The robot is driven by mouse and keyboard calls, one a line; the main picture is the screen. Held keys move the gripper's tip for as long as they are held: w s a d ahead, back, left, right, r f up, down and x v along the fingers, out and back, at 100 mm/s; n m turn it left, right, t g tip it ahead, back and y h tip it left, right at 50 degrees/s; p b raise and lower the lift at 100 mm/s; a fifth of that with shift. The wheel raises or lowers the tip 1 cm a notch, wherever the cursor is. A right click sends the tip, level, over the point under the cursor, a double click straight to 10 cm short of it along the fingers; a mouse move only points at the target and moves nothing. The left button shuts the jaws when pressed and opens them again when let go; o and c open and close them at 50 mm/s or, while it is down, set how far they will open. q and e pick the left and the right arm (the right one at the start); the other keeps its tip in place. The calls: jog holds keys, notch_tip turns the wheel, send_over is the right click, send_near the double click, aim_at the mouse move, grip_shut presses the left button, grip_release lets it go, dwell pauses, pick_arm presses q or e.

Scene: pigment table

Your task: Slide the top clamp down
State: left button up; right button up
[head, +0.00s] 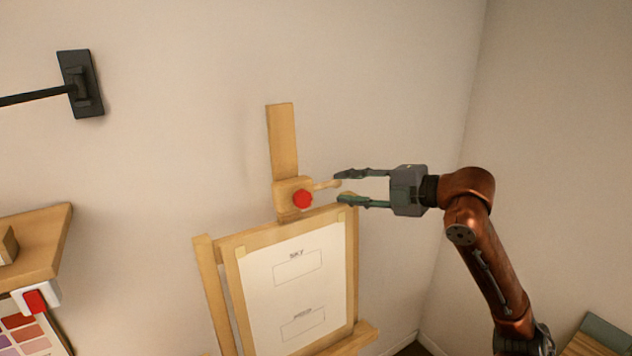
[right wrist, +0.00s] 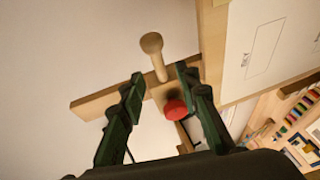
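The top clamp (head: 288,193) is a pale wooden block with a red knob (head: 303,199) and a wooden peg (head: 327,185) sticking out to the right. It sits on the easel's upright mast (head: 282,140), just above the top of the framed sheet. My right gripper (head: 342,186) is open, its two fingers one above the other, with the peg's end at the fingertips. In the right wrist view the peg (right wrist: 153,55) shows beyond and between the open fingers (right wrist: 158,80), with the red knob (right wrist: 175,109) nearby. My left gripper is not in view.
The easel holds a framed white sheet (head: 290,280) with "SKY" and a second label. A wooden shelf (head: 40,245) is at the left, with a red-and-white item (head: 36,298) below. A black wall bracket (head: 80,83) is at upper left. The wall around the mast is bare.

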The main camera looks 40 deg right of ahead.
aim_at(325, 186)
jog(key=shift+w+a, duration=0.15)
jog(key=shift+w, duration=0.3)
jog(key=p+x, duration=0.1)
jog(key=x, duration=0.4)
jog(key=shift+w+a+p, duration=0.15)
jog(key=shift+a+p, duration=0.15)
jog(key=shift+p, duration=0.1)
jog(key=shift+w+f, duration=0.1)
jog(key=shift+w, duration=0.25)
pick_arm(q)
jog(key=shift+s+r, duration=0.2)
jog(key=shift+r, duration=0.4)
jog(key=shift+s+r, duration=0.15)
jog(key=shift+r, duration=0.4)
pick_arm(e)
jog(key=shift+w+f, duration=0.1)
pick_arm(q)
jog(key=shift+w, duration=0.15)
pick_arm(e)
jog(key=shift+c, duration=0.4)
grip_shut()
